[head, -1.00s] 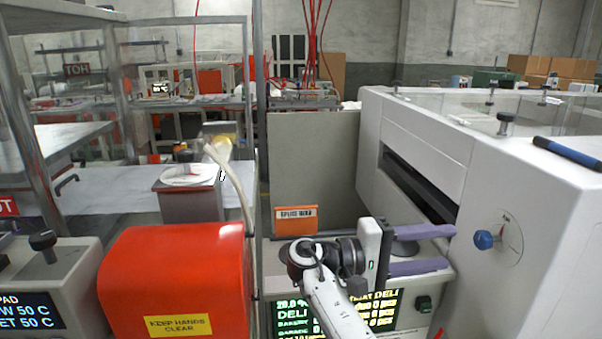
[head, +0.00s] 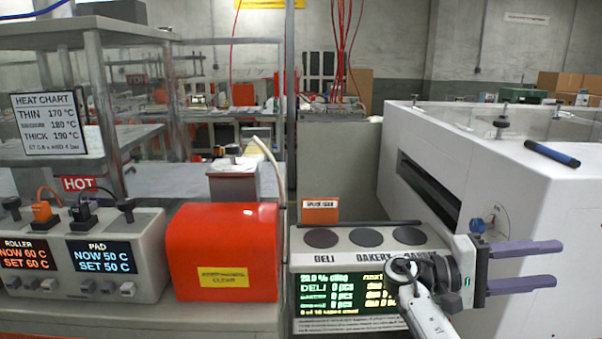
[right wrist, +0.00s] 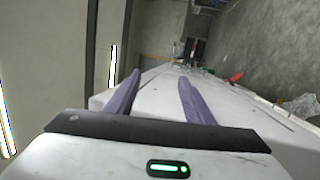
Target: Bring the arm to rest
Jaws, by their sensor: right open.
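My right gripper (head: 552,264) is at the lower right of the head view, in front of the big white machine (head: 510,179). Its two purple fingers are apart, point right and hold nothing. In the right wrist view the open fingers (right wrist: 160,88) reach forward with a white surface beyond and between them. My right arm (head: 428,312) comes up from the bottom edge and covers part of the display panel. My left gripper is not in view.
A counter unit (head: 360,236) with three dark round pads and a green-lit display stands left of my gripper. A red cover (head: 222,237) and a heater control box (head: 150,239) stand further left. A blue marker (head: 552,154) lies on the white machine.

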